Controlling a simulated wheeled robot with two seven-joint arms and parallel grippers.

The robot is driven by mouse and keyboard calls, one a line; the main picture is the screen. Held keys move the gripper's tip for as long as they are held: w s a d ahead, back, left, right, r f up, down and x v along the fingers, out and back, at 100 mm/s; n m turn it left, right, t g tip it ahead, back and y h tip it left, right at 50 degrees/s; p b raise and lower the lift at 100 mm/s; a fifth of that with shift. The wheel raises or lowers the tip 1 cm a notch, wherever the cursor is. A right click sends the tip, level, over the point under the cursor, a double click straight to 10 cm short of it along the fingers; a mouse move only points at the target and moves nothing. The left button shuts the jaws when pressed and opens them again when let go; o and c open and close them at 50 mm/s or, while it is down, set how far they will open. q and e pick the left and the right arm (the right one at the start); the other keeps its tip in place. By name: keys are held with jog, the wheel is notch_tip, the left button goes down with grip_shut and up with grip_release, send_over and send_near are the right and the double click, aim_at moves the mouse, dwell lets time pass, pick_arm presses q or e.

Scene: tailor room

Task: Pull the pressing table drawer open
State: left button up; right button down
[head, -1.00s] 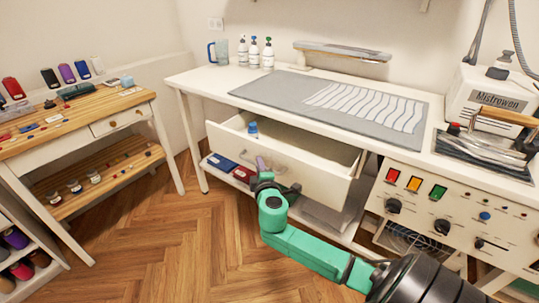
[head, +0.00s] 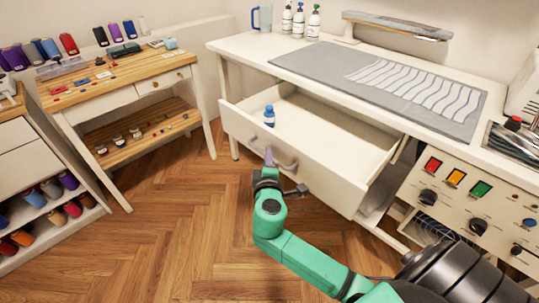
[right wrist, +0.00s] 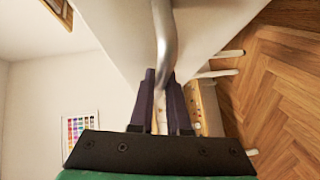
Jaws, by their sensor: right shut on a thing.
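The pressing table (head: 232,44) is white with a grey mat on top. Its white drawer (head: 330,172) stands well out from under the table top, and its inside shows. A small blue bottle (head: 269,116) stands upright in the drawer's left part. My right gripper (head: 270,160) is at the drawer front, shut on the metal bar handle (head: 288,164). In the right wrist view the two dark fingers (right wrist: 161,95) close around the curved handle (right wrist: 163,40). My left gripper is not in view.
A wooden side table (head: 110,92) with spools and small tools stands at left. A white shelf (head: 30,170) with thread spools is at far left. A control panel (head: 470,200) with coloured buttons is right of the drawer. The wooden floor (head: 180,225) in front is clear.

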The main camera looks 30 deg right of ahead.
jog(key=c, duration=0.9)
grip_release()
jog(key=b+v, duration=0.1)
jog(key=v, duration=1.3)
jog(key=shift+s+a, duration=0.1)
jog(key=shift+s, duration=0.2)
